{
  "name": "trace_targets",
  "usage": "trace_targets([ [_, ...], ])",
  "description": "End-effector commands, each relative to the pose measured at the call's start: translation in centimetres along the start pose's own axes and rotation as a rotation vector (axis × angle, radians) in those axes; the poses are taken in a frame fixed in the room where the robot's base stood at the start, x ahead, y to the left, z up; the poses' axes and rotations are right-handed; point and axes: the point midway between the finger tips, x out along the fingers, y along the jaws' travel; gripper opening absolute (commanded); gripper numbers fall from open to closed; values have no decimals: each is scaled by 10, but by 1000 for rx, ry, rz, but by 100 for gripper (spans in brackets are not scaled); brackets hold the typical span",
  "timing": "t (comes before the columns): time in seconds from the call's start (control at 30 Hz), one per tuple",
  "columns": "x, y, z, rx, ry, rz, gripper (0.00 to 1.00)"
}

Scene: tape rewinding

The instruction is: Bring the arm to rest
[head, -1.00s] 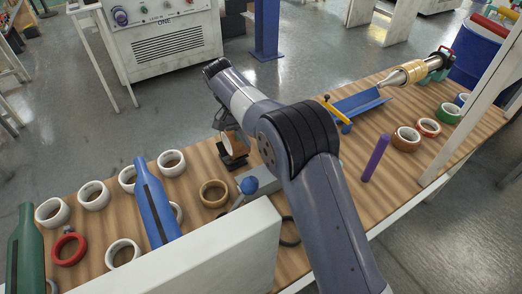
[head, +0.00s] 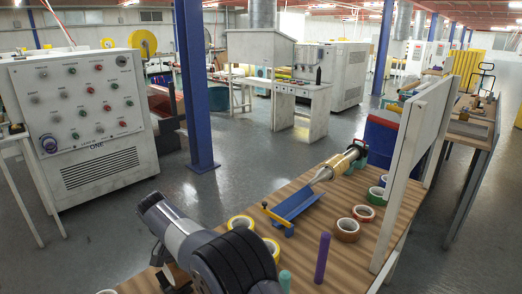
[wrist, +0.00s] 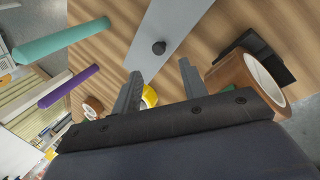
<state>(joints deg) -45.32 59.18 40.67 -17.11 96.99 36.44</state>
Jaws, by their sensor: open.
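My gripper shows in the wrist view (wrist: 160,82) with its two grey fingers apart and nothing between them. Its fingers point towards a grey plate (wrist: 165,25) with a dark knob (wrist: 159,47) over the wooden table. A brown-rimmed tape roll (wrist: 222,78) stands beside a black holder (wrist: 262,58), just right of the right finger and apart from it as far as I can tell. In the head view my arm reaches in at the bottom left, and the fingers are mostly hidden there.
The wooden table (head: 335,270) carries a purple post (head: 322,258), a teal post (head: 285,280), a blue trough (head: 298,204) and a gold-and-silver spindle (head: 340,164). Several tape rolls, including a brown one (head: 347,230), line its right side. A white upright panel (head: 405,165) borders it.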

Motion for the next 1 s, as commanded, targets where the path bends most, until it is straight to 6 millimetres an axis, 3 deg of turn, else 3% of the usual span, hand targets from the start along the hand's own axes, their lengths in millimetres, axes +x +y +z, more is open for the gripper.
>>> trace_targets([
  [0.3, 56, 1, 1, 0, -2, 2, 41],
  [0.5, 76, 1, 0, 0, -1, 1, 41],
  [1.0, 72, 1, 0, 2, 7, -6, 41],
])
